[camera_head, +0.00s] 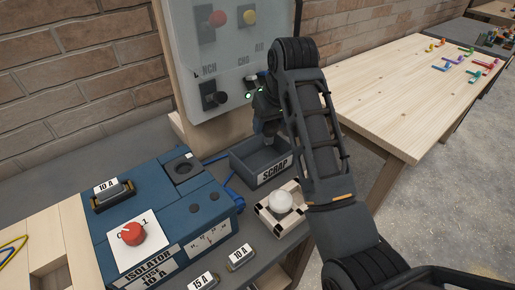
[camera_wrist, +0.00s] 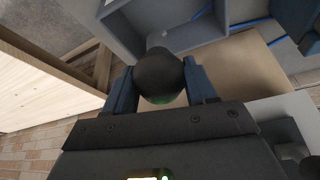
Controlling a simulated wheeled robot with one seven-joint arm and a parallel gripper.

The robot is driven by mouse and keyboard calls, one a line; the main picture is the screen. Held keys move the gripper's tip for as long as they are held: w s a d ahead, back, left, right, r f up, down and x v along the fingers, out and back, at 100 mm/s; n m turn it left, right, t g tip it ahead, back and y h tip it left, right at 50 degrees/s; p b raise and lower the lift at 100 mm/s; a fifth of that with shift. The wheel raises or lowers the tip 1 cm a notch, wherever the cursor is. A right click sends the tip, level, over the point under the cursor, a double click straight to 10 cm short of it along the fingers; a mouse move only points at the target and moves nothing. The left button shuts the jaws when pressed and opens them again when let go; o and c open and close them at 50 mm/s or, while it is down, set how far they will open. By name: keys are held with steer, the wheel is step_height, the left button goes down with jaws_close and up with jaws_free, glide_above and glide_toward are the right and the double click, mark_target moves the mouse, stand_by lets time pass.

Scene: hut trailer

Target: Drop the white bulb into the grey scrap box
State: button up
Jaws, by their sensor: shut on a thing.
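My gripper (camera_head: 268,127) hangs above the grey scrap box (camera_head: 255,160), which is labelled SCRAP. In the wrist view my gripper (camera_wrist: 160,80) is shut on a dark, rounded bulb-like thing (camera_wrist: 165,72), with a lighter grey end pointing away from the palm. It looks dark grey, not white, in this light. The scrap box (camera_wrist: 190,38) shows just beyond it, and the held thing is apart from the box floor. A white bulb (camera_head: 280,202) sits in a small wooden holder (camera_head: 265,216) in front of the box, away from my gripper.
A blue isolator unit (camera_head: 160,185) with a red knob (camera_head: 132,233) stands left of the box. A grey switch panel (camera_head: 225,60) rises behind it. My arm hides part of the box's right side. A wooden table (camera_head: 400,85) with coloured pieces stands at right.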

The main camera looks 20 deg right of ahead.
mark_target(274, 128)
steer(key=shift+f, duration=2.9)
steer(key=o, duration=1.1)
steer(key=shift+o, duration=0.2)
steer(key=shift+b+v, duration=0.45)
steer(key=shift+v, duration=3.45)
steer(key=shift+s, duration=0.1)
